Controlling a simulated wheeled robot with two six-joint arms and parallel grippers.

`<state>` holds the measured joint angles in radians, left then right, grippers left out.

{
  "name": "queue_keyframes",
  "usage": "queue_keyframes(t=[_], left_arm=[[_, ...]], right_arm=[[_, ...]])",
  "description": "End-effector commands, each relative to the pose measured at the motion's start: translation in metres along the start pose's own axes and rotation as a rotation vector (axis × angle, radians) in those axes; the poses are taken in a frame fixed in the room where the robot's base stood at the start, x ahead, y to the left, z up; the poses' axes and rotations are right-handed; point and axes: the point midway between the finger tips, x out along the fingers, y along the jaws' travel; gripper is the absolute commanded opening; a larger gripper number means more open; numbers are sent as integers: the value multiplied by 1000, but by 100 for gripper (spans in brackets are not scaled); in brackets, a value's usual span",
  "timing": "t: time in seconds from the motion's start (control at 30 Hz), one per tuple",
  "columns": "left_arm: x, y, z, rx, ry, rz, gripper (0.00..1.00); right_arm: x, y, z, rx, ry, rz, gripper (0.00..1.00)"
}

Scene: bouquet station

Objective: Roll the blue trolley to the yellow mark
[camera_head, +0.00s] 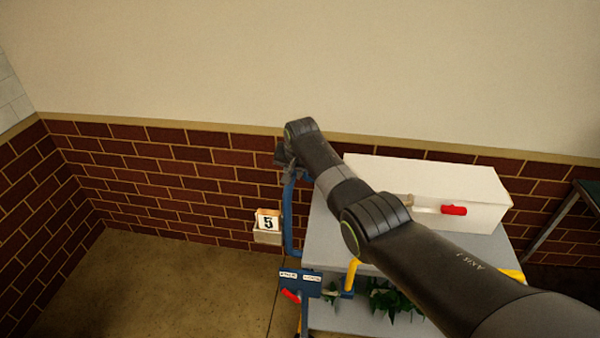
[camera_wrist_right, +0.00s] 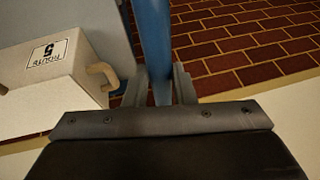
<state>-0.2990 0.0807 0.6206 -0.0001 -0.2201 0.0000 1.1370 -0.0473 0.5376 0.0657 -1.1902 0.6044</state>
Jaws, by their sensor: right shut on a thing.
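The blue trolley's upright handle (camera_head: 289,215) stands at the left end of a grey shelf unit (camera_head: 325,235) in the head view. My right gripper (camera_head: 284,158) is at the top of this handle. In the right wrist view the gripper (camera_wrist_right: 159,88) is shut on the blue bar (camera_wrist_right: 153,35), which runs up between its fingers. My left gripper is not in view. I cannot make out a yellow mark on the floor.
A long white box (camera_head: 430,185) and a red-handled tool (camera_head: 453,210) are at the shelf top. A blue labelled plate (camera_head: 300,284), a yellow bent bar (camera_head: 352,273) and green leaves (camera_head: 392,302) are lower down. Brick wall (camera_head: 190,175) stands behind; floor (camera_head: 150,285) at left is clear.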

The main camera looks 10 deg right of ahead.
Motion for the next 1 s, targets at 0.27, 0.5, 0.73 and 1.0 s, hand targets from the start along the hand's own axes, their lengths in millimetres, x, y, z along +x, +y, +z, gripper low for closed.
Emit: queue_keyframes(t=[0.27, 0.5, 0.73, 1.0], left_arm=[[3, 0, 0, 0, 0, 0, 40], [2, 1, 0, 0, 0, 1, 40], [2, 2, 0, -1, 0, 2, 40], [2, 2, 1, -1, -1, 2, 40]], right_arm=[[0, -8, 2, 0, 2, -3, 0], [0, -9, 2, 1, 3, -5, 0], [0, -9, 2, 0, 3, -5, 40], [0, -7, 2, 1, 1, -1, 45]])
